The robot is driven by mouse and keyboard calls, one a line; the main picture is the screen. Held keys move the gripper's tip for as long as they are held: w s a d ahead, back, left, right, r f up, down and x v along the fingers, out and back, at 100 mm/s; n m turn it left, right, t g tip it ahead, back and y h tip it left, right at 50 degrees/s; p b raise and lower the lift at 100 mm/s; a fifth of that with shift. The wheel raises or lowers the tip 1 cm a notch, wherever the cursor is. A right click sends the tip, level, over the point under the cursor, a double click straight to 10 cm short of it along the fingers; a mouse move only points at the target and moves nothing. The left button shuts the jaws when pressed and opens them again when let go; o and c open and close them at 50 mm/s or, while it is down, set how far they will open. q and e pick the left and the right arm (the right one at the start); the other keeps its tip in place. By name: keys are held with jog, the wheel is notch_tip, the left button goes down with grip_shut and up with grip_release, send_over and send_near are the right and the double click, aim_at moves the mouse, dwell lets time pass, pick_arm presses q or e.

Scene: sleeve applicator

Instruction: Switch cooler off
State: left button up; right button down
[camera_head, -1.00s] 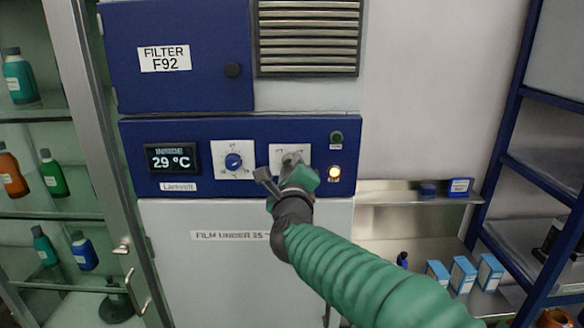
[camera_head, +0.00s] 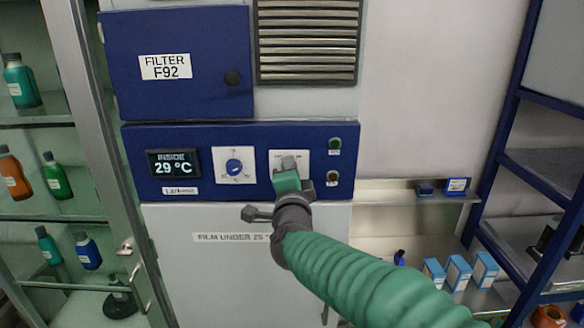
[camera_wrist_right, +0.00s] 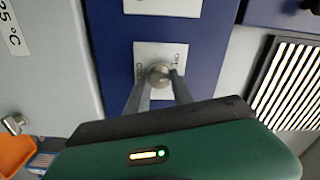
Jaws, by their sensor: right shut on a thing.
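The cooler's blue control panel (camera_head: 225,190) carries a display (camera_head: 172,163) reading 29 °C, a blue dial on a white plate (camera_head: 234,164), and a grey rotary switch (camera_head: 288,163) on a second white plate. My right gripper (camera_head: 289,178) is at this switch. In the right wrist view the round switch knob (camera_wrist_right: 159,75) sits between the two fingers (camera_wrist_right: 158,88), which are shut on it. Two indicator lamps, one green (camera_head: 335,144) and one amber-brown (camera_head: 332,177), both look dark. My left gripper is not in view.
Above the panel are a blue door marked FILTER F92 (camera_head: 180,62) and a vent grille (camera_head: 308,42). A glass cabinet with bottles (camera_head: 20,82) stands at left. A shelf with small boxes (camera_head: 458,272) and a blue rack (camera_head: 520,150) stand at right.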

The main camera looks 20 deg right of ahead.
jog(key=shift+a+f+n+p, duration=0.2)
jog(key=shift+n+p, duration=0.4)
jog(key=shift+n, duration=0.85)
jog(key=shift+a+f+n+p, duration=0.1)
jog(key=shift+f+n+p, duration=0.35)
jog(key=shift+n, duration=1)
jog(key=shift+r, duration=0.2)
jog(key=c, duration=1.3)
grip_release()
jog(key=shift+o, duration=1)
jog(key=shift+r, duration=0.2)
